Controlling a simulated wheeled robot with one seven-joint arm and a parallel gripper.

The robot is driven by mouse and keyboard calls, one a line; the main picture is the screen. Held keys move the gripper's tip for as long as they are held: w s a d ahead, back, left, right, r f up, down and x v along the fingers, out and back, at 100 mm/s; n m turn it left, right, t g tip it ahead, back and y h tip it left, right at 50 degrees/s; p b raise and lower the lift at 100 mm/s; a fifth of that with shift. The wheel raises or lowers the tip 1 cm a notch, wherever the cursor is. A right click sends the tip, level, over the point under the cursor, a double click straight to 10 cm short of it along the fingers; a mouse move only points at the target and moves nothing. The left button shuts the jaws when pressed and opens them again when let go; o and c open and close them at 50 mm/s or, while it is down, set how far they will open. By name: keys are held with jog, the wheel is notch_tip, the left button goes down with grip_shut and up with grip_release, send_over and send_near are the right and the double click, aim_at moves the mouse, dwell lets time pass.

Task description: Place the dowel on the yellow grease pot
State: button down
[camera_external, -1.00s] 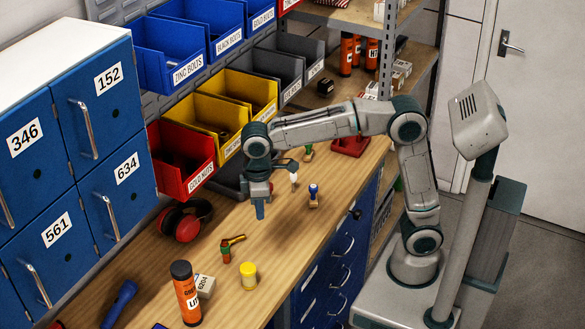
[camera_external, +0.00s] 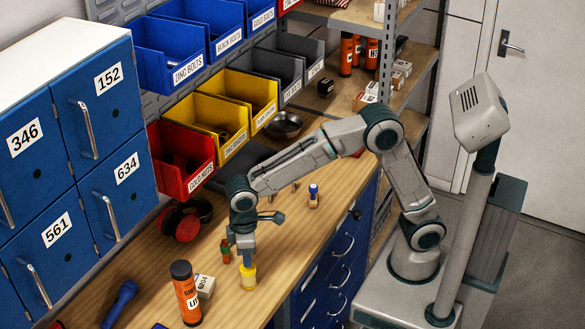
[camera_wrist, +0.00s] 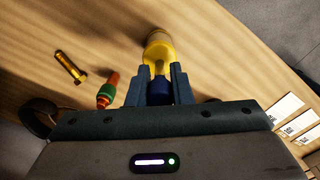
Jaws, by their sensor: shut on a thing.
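The yellow grease pot (camera_external: 248,281) stands on the wooden bench in the external view; in the wrist view the pot (camera_wrist: 158,43) lies just beyond my fingertips. My gripper (camera_external: 246,253) points down directly above the pot. In the wrist view my gripper (camera_wrist: 160,76) is shut on a slim piece, taken to be the dowel (camera_wrist: 158,93).
A red-and-green piece (camera_external: 225,251) and a brass bolt (camera_wrist: 70,67) lie close to the pot. An orange tube (camera_external: 186,293) and a white box (camera_external: 204,286) stand nearby. Red ear defenders (camera_external: 187,222) lie by the bins. A blue-topped stamp (camera_external: 313,196) stands farther back.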

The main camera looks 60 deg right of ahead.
jog(key=shift+f, duration=0.1)
jog(key=c, duration=1.3)
grip_release()
notch_tip(320, 180, up, 12)
jog(key=shift+r, duration=0.2)
